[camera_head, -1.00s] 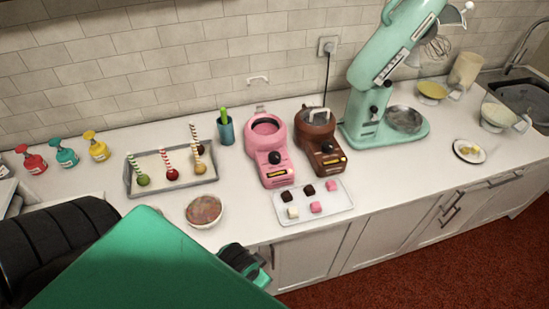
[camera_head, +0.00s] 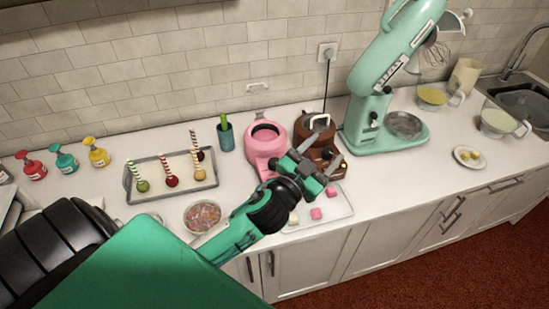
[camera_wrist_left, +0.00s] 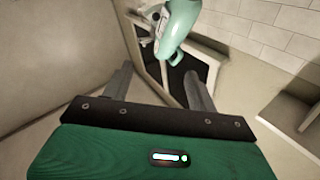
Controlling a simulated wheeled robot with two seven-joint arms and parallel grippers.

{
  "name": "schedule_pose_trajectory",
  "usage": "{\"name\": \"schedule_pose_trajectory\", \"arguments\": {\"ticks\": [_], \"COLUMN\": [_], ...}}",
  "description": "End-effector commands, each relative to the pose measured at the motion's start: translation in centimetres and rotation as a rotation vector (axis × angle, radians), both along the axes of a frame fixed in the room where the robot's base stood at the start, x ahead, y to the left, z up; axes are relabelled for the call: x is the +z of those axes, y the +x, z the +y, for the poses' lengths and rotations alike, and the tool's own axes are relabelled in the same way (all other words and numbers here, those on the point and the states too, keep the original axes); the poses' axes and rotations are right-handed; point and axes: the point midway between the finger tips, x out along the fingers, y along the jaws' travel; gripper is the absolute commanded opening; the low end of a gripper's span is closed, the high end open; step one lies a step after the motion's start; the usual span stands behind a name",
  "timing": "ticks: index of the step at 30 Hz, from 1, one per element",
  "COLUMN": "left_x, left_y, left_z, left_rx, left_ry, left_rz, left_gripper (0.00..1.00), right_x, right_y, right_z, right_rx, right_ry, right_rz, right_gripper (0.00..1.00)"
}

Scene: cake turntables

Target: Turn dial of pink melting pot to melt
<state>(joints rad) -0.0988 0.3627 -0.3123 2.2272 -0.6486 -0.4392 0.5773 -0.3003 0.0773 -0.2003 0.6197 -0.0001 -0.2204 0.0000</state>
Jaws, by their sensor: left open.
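The pink melting pot (camera_head: 267,142) stands on the counter near the wall, with its round opening facing up. Its front and dial are hidden behind my left gripper in the head view. My left gripper (camera_head: 329,151) is open and empty, and its fingers reach over the front of the brown melting pot (camera_head: 308,128), to the right of the pink one. Whether it touches either pot I cannot tell. In the left wrist view, the two fingers (camera_wrist_left: 160,88) are spread apart with nothing between them. The right gripper is not in view.
A white tray (camera_head: 341,209) with pink and white cubes lies in front of the pots. A mint stand mixer (camera_head: 372,110) stands to the right. A bowl of sprinkles (camera_head: 203,214) and a tray of cake pops (camera_head: 163,187) are on the left. A green cup (camera_head: 226,138) stands behind.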

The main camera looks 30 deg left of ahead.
Motion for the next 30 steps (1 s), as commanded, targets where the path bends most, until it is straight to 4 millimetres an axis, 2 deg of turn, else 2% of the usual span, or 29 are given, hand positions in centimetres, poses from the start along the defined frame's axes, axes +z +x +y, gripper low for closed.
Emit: {"name": "schedule_pose_trajectory", "arguments": {"ticks": [1,3,7,11,13,16,20,23,26,27,30], "left_x": [2.0,4.3,6.8,6.8,5.8,3.6,0.1,-2.4,-4.1,-4.5,-4.6], "left_y": [0.8,1.2,1.1,0.5,0.2,0.2,0.9,2.0,3.3,3.8,4.7], "left_z": [-1.3,-3.4,-7.4,-10.6,-11.7,-12.1,-10.2,-6.7,-1.8,0.4,6.0], "left_rx": [-0.071,-0.190,-0.434,-0.695,-0.832,-1.013,-1.204,-1.298,-1.335,-1.333,-1.292], "left_ry": [0.035,0.085,0.211,0.379,0.483,0.651,0.880,1.056,1.215,1.269,1.372], "left_rz": [-0.095,-0.215,-0.378,-0.450,-0.448,-0.390,-0.219,-0.014,0.244,0.354,0.629], "left_gripper": [0.59,0.59,0.59,0.59,0.59,0.59,0.59,0.59,0.59,0.59,0.59], "right_x": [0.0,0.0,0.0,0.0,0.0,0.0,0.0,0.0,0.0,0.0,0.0], "right_y": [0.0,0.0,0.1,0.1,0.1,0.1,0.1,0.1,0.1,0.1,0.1], "right_z": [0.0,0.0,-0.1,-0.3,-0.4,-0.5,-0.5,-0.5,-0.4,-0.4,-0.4], "right_rx": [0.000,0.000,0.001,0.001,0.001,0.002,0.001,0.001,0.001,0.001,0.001], "right_ry": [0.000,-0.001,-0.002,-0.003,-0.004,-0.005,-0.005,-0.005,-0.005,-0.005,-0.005], "right_rz": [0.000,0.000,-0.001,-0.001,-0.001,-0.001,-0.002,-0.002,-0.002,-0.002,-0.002], "right_gripper": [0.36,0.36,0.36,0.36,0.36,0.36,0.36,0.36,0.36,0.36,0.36]}}
